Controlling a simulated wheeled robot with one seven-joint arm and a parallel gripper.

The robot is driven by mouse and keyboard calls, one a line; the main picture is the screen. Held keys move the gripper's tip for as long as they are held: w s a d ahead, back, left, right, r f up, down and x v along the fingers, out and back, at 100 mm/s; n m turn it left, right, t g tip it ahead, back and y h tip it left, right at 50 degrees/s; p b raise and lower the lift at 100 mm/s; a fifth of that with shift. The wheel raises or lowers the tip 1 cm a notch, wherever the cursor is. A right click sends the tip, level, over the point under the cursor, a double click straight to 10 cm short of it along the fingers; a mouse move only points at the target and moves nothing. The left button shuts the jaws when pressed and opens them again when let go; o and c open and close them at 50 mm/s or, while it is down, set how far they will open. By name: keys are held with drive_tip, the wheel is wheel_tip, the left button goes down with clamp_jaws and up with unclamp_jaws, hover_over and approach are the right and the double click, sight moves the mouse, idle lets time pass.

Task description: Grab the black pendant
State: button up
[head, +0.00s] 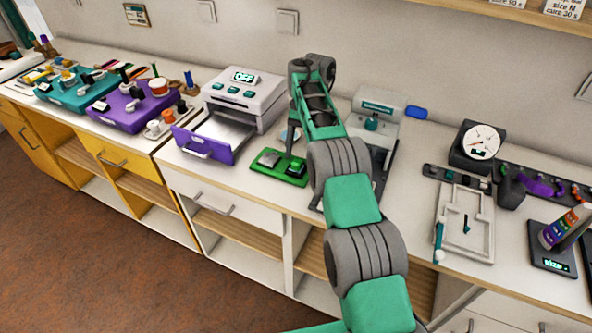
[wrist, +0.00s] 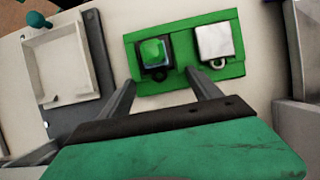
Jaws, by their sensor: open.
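The black pendant (wrist: 144,68) is a small dark square with a green face and a small ring on its near side in the wrist view. It lies on a green tray (wrist: 185,80). In the head view the black pendant (head: 297,169) is at the right end of the green tray (head: 263,171). A silver-white square pendant (wrist: 214,42) with a ring lies beside it on the tray. My gripper (wrist: 160,80) is open and empty, its fingertips spread near the ring side of the black pendant. I cannot tell its height above the tray.
A white machine (head: 240,100) with an open purple drawer (head: 203,147) stands left of the tray. A grey-white press (head: 378,119) stands to the right, partly hidden by my arm. Its pale square plate (wrist: 67,60) is at the left in the wrist view.

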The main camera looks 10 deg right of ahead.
drive_tip(key=shift+f, duration=0.1)
drive_tip(key=c, duration=1.4)
drive_tip(key=shift+c, duration=0.2)
